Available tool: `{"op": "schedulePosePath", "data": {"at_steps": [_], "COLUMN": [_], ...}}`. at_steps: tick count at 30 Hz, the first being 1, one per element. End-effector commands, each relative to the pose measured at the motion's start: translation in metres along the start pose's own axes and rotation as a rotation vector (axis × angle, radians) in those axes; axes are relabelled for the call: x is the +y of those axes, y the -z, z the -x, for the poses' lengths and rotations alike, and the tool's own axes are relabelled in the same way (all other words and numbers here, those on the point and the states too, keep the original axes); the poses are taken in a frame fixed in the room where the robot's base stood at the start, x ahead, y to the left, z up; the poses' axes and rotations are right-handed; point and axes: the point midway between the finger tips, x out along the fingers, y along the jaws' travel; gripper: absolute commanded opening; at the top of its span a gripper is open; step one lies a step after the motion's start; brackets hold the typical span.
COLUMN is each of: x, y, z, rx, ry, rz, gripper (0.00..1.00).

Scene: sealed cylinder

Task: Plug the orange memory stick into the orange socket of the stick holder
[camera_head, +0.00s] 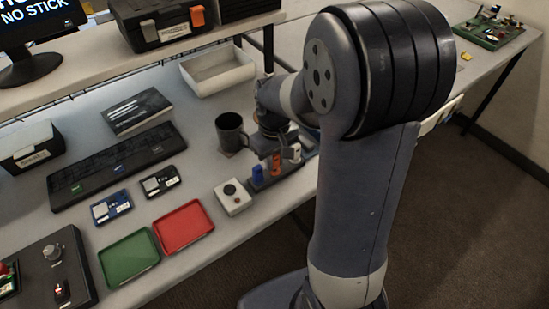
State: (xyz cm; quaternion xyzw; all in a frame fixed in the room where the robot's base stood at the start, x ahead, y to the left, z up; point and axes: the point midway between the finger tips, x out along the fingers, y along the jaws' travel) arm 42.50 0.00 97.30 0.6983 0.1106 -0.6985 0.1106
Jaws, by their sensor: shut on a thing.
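The dark stick holder (262,184) lies near the front edge of the table, just left of my arm. A blue stick (257,173) stands upright at its left end. My gripper (284,158) points down over the middle and right part of the holder. It is shut on an orange piece (276,163), which looks like the orange memory stick. The gripper is small here, and I cannot tell whether the stick's lower end is in a socket or above it. A second orange and white patch (296,153) shows beside the fingers. The orange socket cannot be made out.
A dark mug (229,131) stands close behind the holder, and a white button box (232,196) is to its left. Red (183,227) and green (129,258) trays lie further left. A monitor (38,32) reads "NO STICK".

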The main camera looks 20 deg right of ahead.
Motion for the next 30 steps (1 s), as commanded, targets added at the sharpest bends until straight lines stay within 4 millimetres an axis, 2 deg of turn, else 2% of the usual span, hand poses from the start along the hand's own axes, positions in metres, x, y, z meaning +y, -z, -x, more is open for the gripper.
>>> {"op": "schedulePosePath", "data": {"at_steps": [14,30], "x": [0.0,0.0], "y": [0.0,0.0], "z": [-0.001,-0.011], "rx": [0.0,0.0], "ry": [0.0,0.0], "rz": [0.0,0.0], "gripper": [0.0,0.0]}}
